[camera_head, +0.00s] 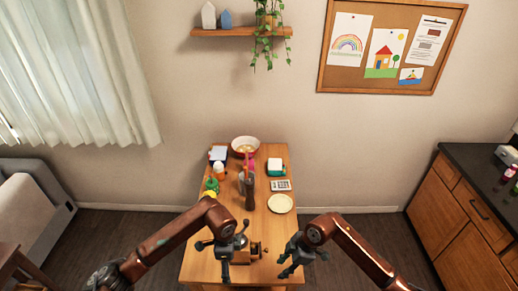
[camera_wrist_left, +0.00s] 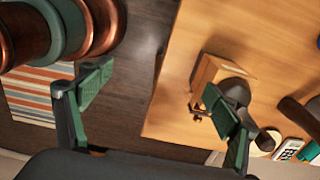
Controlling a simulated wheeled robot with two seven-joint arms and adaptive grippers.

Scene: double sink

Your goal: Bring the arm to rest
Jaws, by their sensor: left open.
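My left gripper (camera_head: 214,262) is over the front left part of the wooden table (camera_head: 200,263). In the left wrist view, its fingers (camera_wrist_left: 160,100) are wide apart, with only floor and table edge seen between them. A wooden box with a dark domed top, like a coffee grinder (camera_head: 248,252), stands just right of this gripper. It also shows in the left wrist view (camera_wrist_left: 232,72), partly hidden behind one finger; I cannot tell if they touch. My right gripper (camera_head: 303,263) is at the table's front right edge, fingers spread and empty.
A red-rimmed bowl (camera_head: 245,141), a dark tall mill or bottle (camera_head: 249,190), a cream plate (camera_head: 280,204), a calculator (camera_head: 281,185) and several small items stand farther back on the table. A dark-topped counter (camera_head: 470,185) is at right, a sofa (camera_head: 25,215) at left.

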